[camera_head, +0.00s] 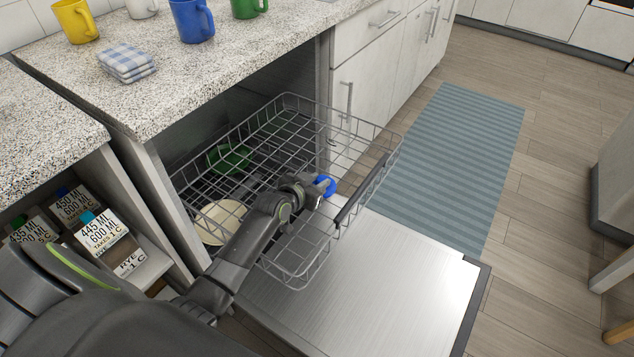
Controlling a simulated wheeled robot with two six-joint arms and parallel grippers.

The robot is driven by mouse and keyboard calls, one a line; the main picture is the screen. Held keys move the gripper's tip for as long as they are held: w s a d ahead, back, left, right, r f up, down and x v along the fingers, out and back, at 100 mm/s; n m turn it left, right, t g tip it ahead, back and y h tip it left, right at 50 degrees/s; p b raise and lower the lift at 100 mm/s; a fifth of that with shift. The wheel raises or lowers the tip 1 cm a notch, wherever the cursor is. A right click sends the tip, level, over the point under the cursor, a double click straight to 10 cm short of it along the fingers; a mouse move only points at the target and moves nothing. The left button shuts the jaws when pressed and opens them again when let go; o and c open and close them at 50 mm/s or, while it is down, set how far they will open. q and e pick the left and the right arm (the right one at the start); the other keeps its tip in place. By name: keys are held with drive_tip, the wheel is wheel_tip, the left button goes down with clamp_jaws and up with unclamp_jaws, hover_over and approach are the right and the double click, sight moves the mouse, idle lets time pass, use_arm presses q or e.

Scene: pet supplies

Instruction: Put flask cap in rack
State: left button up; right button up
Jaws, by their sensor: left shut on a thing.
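My left gripper (314,190) is shut on a small blue flask cap (326,186). It holds the cap over the front part of the pulled-out wire dishwasher rack (362,131). Whether the cap touches the rack wires cannot be told. The gripper's fingers are partly hidden by its own wrist. A green dish (229,158) and a cream plate (219,222) are in the rack's left part, the plate partly behind my left arm. My right gripper is not in view.
The open dishwasher door (420,275) lies flat below the rack. The counter (225,62) above holds yellow (75,21), blue (192,20) and green mugs (247,8) and folded cloths (126,62). The rack's right part looks empty.

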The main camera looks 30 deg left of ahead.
use_arm(q)
drive_tip(key=shift+f, duration=0.15)
drive_tip(key=o, duration=1)
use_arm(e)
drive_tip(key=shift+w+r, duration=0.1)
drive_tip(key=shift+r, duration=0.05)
use_arm(q)
drive_tip(key=shift+s+r, duration=0.1)
drive_tip(key=shift+r, duration=0.15)
drive_tip(key=p+v, duration=0.1)
drive_tip(key=v, duration=0.5)
drive_tip(key=shift+a+p, duration=0.1)
drive_tip(key=shift+p, duration=0.3)
drive_tip(key=shift+s+r, duration=0.2)
drive_tip(key=shift+s, duration=0.4)
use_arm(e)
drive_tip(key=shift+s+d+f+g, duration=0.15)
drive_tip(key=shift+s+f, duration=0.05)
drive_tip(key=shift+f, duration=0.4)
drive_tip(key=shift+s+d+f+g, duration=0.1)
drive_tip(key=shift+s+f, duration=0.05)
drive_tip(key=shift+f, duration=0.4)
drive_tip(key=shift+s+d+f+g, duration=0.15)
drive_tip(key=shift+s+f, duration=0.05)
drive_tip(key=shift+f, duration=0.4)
